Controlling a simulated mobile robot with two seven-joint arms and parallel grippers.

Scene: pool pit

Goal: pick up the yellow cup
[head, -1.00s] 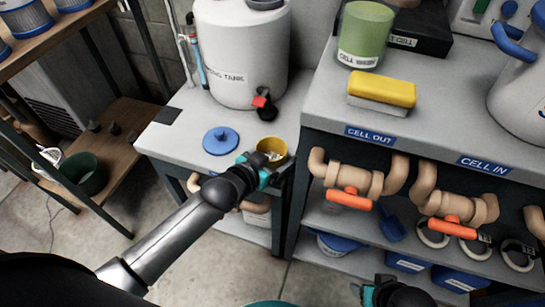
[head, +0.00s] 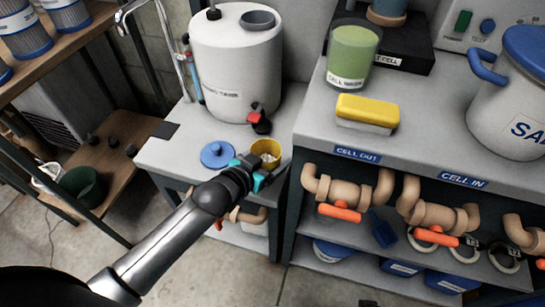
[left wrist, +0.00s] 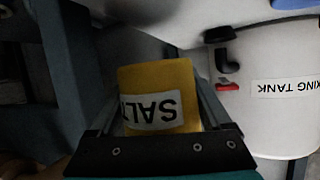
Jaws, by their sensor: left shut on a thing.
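The yellow cup (head: 265,149) is at the right front of the low grey bench, in front of the white tank, with pale contents inside. My left gripper (head: 250,167) is shut on it from the front left. In the left wrist view the cup (left wrist: 158,84) sits between the two fingers, its "SALT" label upside down. The cup's base is hidden in the head view, so I cannot tell whether it is clear of the bench. My right gripper does not show.
A blue lid (head: 217,154) lies left of the cup. The white tank (head: 235,70) with its red-handled tap (head: 258,119) stands behind. The taller grey counter (head: 425,140) rises close on the right, with pipes and orange valve handles (head: 339,213) below its edge.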

